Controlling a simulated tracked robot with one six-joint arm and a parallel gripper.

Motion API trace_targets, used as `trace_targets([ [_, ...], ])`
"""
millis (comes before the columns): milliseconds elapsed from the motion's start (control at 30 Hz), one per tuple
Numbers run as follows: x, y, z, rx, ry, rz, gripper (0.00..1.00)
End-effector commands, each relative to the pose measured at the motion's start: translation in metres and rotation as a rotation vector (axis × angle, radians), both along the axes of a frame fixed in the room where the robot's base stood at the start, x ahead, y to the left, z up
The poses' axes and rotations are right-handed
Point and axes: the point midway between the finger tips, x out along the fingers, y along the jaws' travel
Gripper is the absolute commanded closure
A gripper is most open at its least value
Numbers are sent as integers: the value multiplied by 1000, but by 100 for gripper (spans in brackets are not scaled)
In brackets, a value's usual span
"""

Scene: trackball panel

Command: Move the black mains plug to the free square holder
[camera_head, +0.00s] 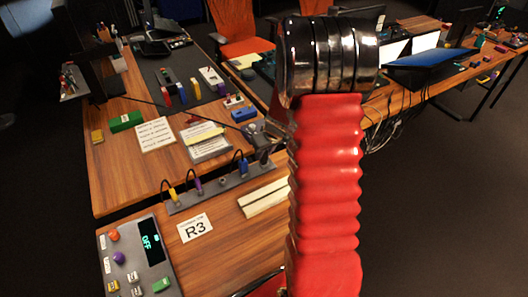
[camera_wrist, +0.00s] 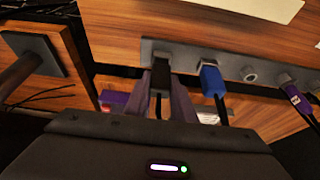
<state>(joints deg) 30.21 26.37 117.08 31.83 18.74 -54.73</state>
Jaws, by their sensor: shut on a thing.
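The black mains plug (camera_wrist: 161,76) is between the two fingers of my gripper (camera_wrist: 163,98) in the wrist view. My gripper is shut on it. The plug is at the grey socket strip (camera_wrist: 184,56), in line with its end position; I cannot tell how deeply it sits. In the head view my gripper (camera_head: 259,139) is at the right end of the strip (camera_head: 211,196), and the plug is hidden there. A free holder (camera_wrist: 250,74) shows between the blue and purple plugs; its shape is too small to tell. It also shows in the head view (camera_head: 223,181).
A blue plug (camera_wrist: 211,80) stands close beside the black one. A purple plug (camera_wrist: 290,93) is past the free holder. A yellow plug (camera_head: 172,194) is at the strip's left end. A control panel (camera_head: 137,258) and R3 card (camera_head: 195,228) lie in front.

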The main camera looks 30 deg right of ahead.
Motion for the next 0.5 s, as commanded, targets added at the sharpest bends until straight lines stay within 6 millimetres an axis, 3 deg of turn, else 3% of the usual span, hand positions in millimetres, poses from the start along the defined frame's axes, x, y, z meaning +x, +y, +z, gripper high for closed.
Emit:
trace_targets([
  [500,0,0,-9,-1,0,-1,95],
])
